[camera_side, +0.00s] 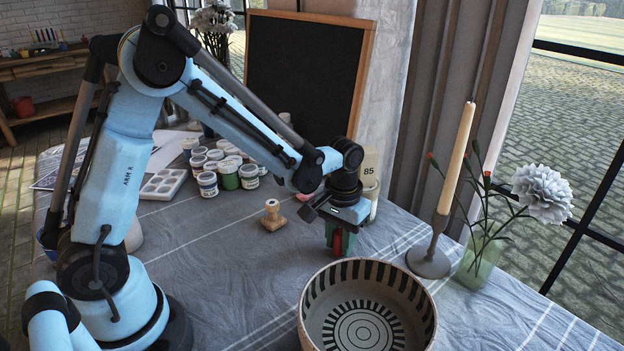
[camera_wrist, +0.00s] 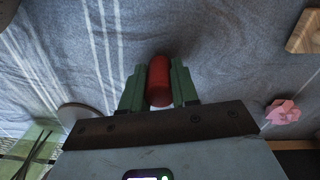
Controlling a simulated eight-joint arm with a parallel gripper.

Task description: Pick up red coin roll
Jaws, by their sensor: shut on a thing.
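The red coin roll (camera_wrist: 159,80) is between the two green fingers of my gripper (camera_wrist: 158,88) in the wrist view, and the fingers close on its sides. In the side view my gripper (camera_side: 340,240) points down at the table behind the bowl, and a bit of the red roll (camera_side: 337,243) shows between its fingers. I cannot tell whether the roll still touches the cloth.
A striped bowl (camera_side: 425,300) stands in front of my gripper. A candle holder (camera_side: 429,263) and a glass vase (camera_side: 478,262) stand to the right. A wooden stamp (camera_side: 273,218) and several paint jars (camera_side: 228,176) are to the left. A blackboard (camera_side: 305,75) is behind.

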